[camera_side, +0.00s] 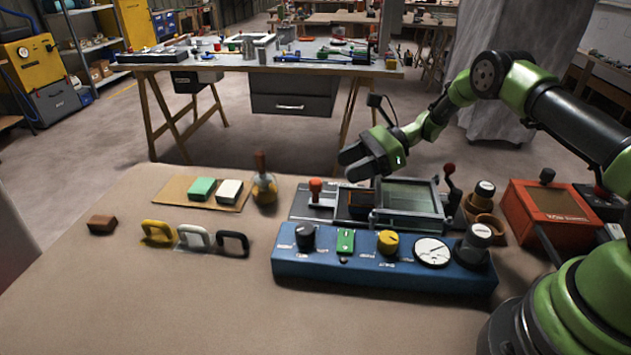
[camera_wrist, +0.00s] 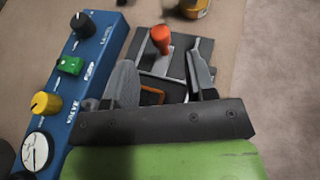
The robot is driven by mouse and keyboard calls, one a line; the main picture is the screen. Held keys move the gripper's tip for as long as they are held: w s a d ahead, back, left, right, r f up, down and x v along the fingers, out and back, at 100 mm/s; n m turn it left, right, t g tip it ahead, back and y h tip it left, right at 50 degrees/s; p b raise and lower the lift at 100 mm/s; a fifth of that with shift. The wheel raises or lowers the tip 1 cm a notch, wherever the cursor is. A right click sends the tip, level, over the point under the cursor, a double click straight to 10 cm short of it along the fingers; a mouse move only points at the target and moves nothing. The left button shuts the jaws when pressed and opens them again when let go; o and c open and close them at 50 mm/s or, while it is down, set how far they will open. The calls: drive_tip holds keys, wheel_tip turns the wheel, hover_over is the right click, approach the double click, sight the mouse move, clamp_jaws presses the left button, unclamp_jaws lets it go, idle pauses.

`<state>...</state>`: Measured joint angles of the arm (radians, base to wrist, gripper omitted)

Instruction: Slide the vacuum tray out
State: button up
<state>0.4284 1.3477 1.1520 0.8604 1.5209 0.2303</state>
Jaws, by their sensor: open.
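My gripper (camera_side: 352,163) is open and empty above the grey base plate (camera_side: 310,203) behind the blue panel. In the wrist view its two fingers (camera_wrist: 161,68) stand apart, pointing toward an orange-red knob (camera_wrist: 161,38). The knob also shows in the side view (camera_side: 316,186). A small dark piece with an orange rim (camera_wrist: 151,96) shows between the fingers, below them. Right of it in the side view is a grey frame with a greenish glassy top (camera_side: 408,197). I cannot tell for sure which part is the vacuum tray; my gripper hides some of this area in the wrist view.
The blue panel (camera_side: 380,274) with several knobs and a gauge lies in front. A dark-red-knobbed lever (camera_side: 449,180) and a red box (camera_side: 545,215) stand to the right. The front-left tabletop is clear.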

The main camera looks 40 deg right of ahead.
sight(318, 181)
drive_tip(key=x, duration=0.8)
drive_tip(key=shift+a+f, duration=0.1)
drive_tip(key=shift+c, duration=0.5)
